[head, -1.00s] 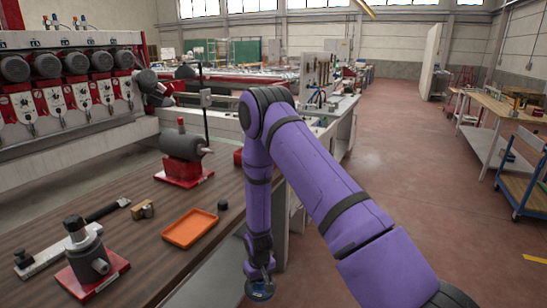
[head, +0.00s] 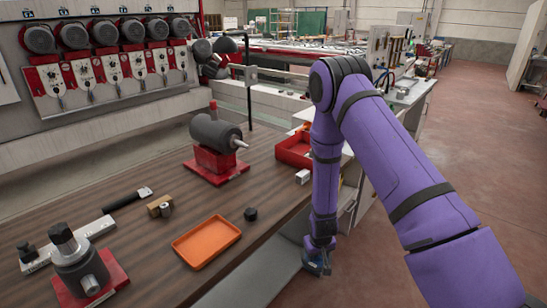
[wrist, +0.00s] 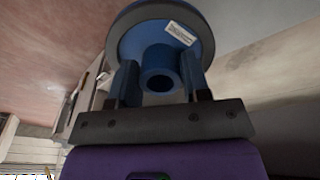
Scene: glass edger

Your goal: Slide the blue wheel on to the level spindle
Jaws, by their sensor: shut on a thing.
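My gripper (wrist: 160,88) is shut on the hub of the blue wheel (wrist: 205,42), one finger on each side. The wheel has a dark rim, a pale label and a round bore facing the wrist camera. In the head view the wheel (head: 318,265) is small and partly hidden, hanging low beyond the bench's right edge. A grey spindle unit (head: 212,132) on a red base stands at the back of the bench, its pale tip pointing right and looking roughly level. A second grey unit (head: 80,268) on a red base stands front left with a short stub. Wheel and spindles are apart.
An orange tray (head: 206,241), a black knob-like piece (head: 250,214), a brass-coloured block (head: 159,206) and a long-handled tool (head: 127,199) lie on the wooden bench. A red bin (head: 293,150) and a pale block (head: 302,176) are near its right edge. Floor to the right is open.

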